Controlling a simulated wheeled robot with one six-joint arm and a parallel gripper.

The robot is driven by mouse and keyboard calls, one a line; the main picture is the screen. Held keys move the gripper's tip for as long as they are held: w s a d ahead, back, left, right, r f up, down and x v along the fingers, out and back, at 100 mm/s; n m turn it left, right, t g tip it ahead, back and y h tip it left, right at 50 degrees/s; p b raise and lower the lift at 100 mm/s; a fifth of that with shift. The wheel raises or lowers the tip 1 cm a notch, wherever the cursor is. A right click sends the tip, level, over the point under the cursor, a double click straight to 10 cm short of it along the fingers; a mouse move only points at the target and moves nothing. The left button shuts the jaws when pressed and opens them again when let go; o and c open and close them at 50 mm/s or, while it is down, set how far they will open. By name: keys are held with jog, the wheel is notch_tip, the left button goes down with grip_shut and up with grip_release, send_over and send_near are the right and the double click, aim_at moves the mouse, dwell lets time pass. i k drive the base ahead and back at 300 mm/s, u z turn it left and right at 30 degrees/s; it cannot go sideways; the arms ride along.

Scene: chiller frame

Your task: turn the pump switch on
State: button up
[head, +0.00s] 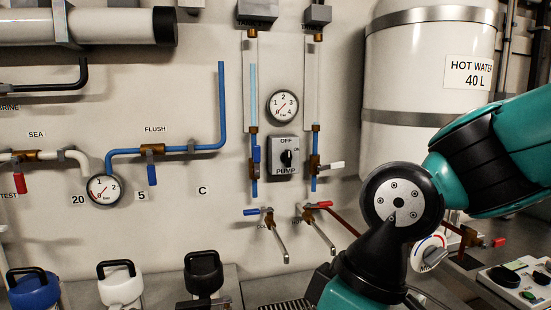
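The pump switch (284,170) is a grey plate on the pale wall, in the middle of the head view. It reads OFF at the top, ON at the right and PUMP below. Its black knob (287,158) looks roughly upright, towards OFF, but it is small and its exact angle is hard to tell. My teal and black arm comes in from the right and bends down to the lower edge, to the right of and below the switch, clear of it in the picture. My gripper is not in view.
A round gauge (283,106) sits just above the switch. Pipes with a blue-handled valve (256,154) and a white-handled valve (330,166) flank it. Two taps (269,213) (314,208) stick out below. A white hot water tank (420,90) stands at the right.

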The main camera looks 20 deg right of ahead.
aim_at(286, 157)
jog(key=u, duration=0.05)
jog(key=k, duration=0.5)
jog(key=u, duration=1.05)
jog(key=i, duration=0.9)
jog(key=z, duration=1.8)
